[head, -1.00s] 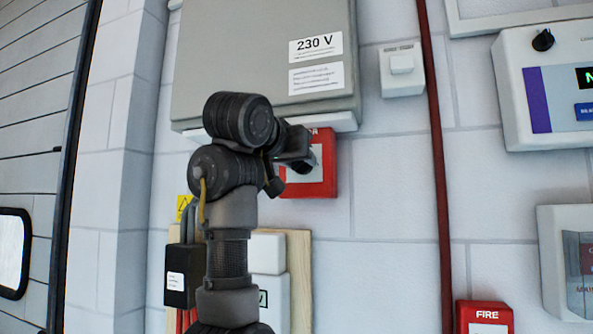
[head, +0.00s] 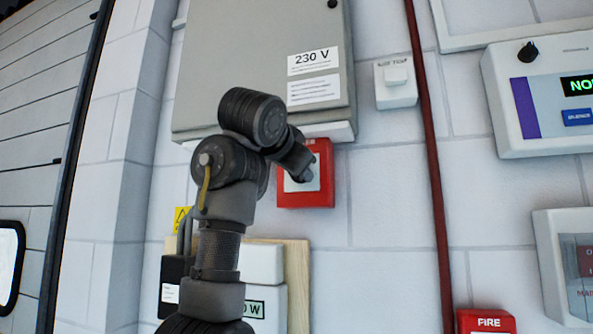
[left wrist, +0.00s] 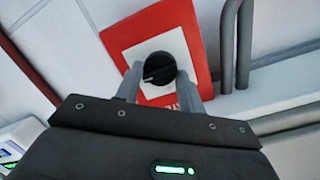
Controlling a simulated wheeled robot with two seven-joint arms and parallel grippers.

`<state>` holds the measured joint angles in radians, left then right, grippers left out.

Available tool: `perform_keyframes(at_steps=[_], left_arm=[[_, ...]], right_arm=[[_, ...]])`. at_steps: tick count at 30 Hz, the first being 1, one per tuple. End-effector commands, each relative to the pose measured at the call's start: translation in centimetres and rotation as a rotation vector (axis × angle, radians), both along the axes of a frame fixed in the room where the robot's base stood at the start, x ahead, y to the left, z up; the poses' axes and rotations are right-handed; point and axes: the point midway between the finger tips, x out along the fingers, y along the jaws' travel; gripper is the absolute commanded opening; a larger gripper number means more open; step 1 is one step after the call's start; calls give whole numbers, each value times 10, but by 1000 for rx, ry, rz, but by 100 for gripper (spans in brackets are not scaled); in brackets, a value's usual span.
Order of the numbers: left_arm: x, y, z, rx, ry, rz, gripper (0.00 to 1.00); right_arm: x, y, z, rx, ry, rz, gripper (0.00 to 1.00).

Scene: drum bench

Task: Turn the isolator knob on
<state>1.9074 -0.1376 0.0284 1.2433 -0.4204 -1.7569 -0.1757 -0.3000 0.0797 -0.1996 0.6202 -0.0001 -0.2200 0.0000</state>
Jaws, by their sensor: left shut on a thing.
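The isolator is a red box (head: 318,200) with a pale face, on the wall under the grey cabinet. In the head view my left arm and gripper (head: 304,174) reach it and hide most of its face and the knob. In the left wrist view the red plate (left wrist: 187,30) shows a round black knob (left wrist: 160,68) with a light pointer line that lies aslant. The fingers of my left gripper (left wrist: 162,78) sit on both sides of the knob, shut on it. My right gripper is in neither view.
A grey cabinet (head: 240,70) marked 230 V hangs just above. A white switch (head: 396,83) and a dark red vertical pipe (head: 433,150) are to the right. A wooden board (head: 298,285) with boxes is below. A control panel (head: 545,95) is far right.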

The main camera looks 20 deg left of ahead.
Motion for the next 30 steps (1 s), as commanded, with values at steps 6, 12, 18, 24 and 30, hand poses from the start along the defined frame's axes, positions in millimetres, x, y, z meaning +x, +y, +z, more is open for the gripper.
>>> perform_keyframes(at_steps=[6,12,18,24,30], left_arm=[[0,0,0,17,-1,-1,16],[0,-1,0,17,-2,-1,16],[0,-1,1,16,-4,-1,56],[0,0,1,15,-3,0,60],[-2,-1,1,14,-3,-1,60]], right_arm=[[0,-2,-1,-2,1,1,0],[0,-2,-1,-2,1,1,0],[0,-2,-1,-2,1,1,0],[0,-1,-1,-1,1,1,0],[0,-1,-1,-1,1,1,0]])
